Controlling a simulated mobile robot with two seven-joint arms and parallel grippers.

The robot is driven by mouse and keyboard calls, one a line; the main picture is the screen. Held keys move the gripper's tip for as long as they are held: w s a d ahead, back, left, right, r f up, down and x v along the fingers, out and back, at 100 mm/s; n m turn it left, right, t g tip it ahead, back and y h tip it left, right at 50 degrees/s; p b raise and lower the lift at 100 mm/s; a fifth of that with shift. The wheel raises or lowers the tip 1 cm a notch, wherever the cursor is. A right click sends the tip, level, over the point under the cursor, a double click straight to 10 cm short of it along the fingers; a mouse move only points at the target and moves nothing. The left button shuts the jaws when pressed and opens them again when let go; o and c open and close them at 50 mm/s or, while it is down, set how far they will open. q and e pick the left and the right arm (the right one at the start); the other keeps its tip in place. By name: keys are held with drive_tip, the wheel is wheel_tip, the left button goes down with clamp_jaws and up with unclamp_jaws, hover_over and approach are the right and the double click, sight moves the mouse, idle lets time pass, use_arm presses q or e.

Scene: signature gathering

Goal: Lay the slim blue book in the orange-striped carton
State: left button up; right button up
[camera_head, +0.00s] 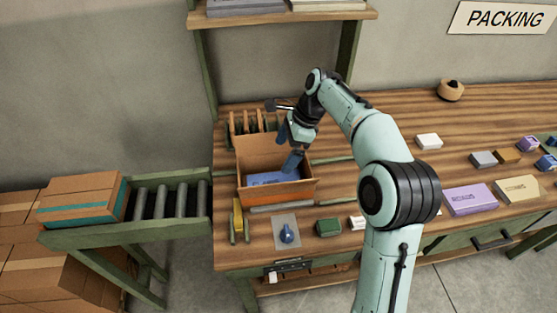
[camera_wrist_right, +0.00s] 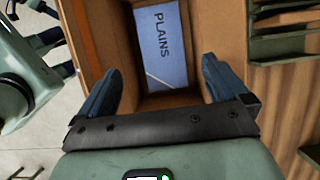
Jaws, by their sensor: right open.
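The orange-striped carton (camera_head: 285,194) stands open on the packing bench, left of the middle in the head view.
A teal-striped box (camera_head: 80,199) sits on the roller stand (camera_head: 165,200) at left. Purple (camera_head: 468,200) and cream boxes (camera_head: 516,190) lie at right. A rack stands behind the carton.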

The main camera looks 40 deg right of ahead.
drive_tip(key=p+v, duration=0.1)
drive_tip(key=v, duration=0.4)
idle(0.6)
